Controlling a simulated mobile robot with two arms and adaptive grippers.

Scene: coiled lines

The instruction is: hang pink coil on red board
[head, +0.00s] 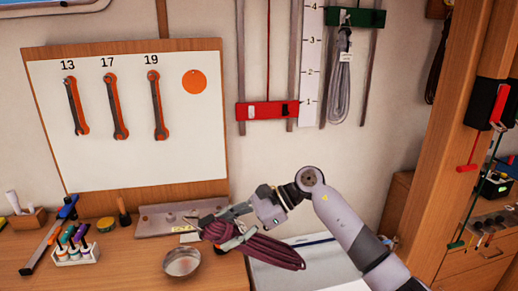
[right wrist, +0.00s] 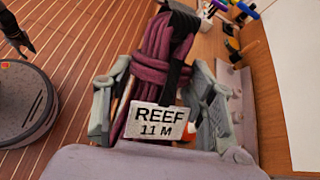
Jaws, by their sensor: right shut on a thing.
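The pink coil (head: 262,249) is a dark pink bundle of line, held just above the workbench in the head view. My right gripper (head: 222,232) is shut on its left end. In the right wrist view the coil (right wrist: 160,45) lies between the fingers of my right gripper (right wrist: 155,98), with a dark band and a white tag (right wrist: 153,121) reading "REEF 11 M". The red board (head: 267,111) is on the wall, above and apart from the coil, with a pale block at its left. No coil hangs on it. My left gripper is not in view.
A green board (head: 371,18) at upper right carries a grey coil (head: 340,88). A metal bowl (head: 182,262) stands on the bench (head: 130,255) near my gripper. A wrench panel (head: 205,140) is at left, a wooden post (head: 445,130) at right. The wall below the red board is clear.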

